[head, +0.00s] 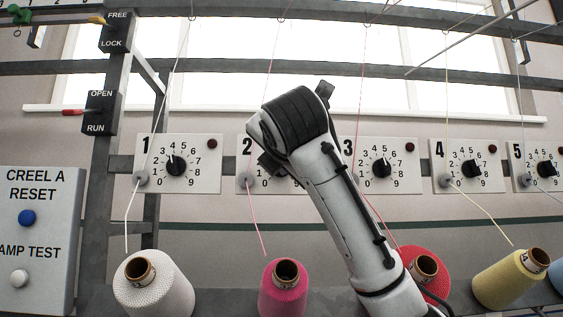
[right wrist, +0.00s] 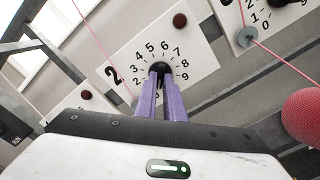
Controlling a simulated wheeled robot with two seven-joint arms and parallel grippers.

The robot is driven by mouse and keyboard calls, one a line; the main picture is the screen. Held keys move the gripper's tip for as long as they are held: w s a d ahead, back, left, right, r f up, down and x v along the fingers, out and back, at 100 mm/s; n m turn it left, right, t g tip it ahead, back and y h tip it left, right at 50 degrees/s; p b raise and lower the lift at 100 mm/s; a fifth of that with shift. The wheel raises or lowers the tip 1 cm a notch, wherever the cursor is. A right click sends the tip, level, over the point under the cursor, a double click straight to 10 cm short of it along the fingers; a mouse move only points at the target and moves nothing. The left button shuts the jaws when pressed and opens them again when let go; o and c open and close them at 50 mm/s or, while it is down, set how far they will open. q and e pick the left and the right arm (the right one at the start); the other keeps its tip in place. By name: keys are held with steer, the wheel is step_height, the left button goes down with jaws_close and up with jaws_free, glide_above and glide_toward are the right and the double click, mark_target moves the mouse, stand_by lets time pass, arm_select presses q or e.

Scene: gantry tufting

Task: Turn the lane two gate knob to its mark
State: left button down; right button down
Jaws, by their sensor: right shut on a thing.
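The lane two panel (right wrist: 200,48) is a white plate with a numbered dial and a dark red lamp (right wrist: 180,20). Its black gate knob (right wrist: 160,68) sits between the purple fingers of my right gripper (right wrist: 160,82), which is shut on it. The knob's pointer is hard to make out, and I cannot tell which number it points to. In the head view my right arm covers most of the lane two panel (head: 243,160), hiding its knob and my gripper's fingers. My left gripper is in neither view.
Similar panels for lane one (head: 205,165), lane three (head: 405,165) and lane four (head: 488,165) stand alongside. Yarn cones, including a white one (head: 152,290) and a pink one (head: 283,295), sit below with threads rising. A creel reset box (head: 40,245) is at left.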

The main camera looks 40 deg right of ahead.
steer(key=shift+f, duration=0.1)
steer(key=c, duration=1.9)
jaws_free()
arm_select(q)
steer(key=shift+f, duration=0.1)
arm_select(e)
steer(key=shift+o, duration=0.2)
